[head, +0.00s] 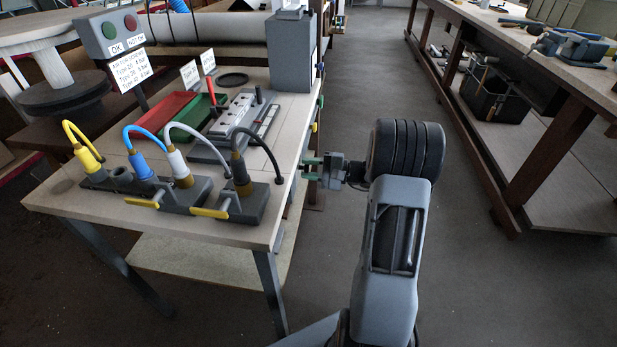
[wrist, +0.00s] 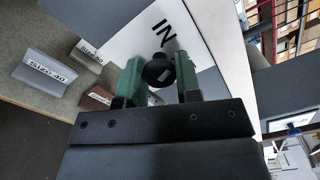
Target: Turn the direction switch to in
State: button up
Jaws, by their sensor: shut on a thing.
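In the wrist view, the direction switch shows as a round black knob (wrist: 159,70) in front of a white plate with the word "IN" (wrist: 165,34). My gripper (wrist: 158,78) has its two green fingers on either side of the knob and is shut on it. The rest of the plate's lettering is hidden behind the knob and fingers. In the head view, my gripper (head: 312,168) is at the right edge of the workbench. The knob cannot be made out there.
The workbench (head: 95,205) carries plugs with coloured cables, a red tray (head: 168,112) and a grey box (head: 290,50). The aisle floor (head: 380,80) is clear. A second bench (head: 560,160) stands right.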

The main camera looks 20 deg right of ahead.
jog(key=n+b, duration=0.4)
jog(key=b, duration=0.1)
jog(key=shift+d+n, duration=0.1)
jog(key=shift+n, duration=0.3)
jog(key=shift+w+r+n+b, duration=0.1)
jog(key=shift+r+n+b, duration=0.05)
jog(key=shift+n+b, duration=0.2)
jog(key=o, duration=0.9)
jog(key=p+v, duration=0.2)
jog(key=v, duration=1.1)
jog(key=shift+s+d+p, duration=0.3)
jog(key=shift+p, duration=0.1)
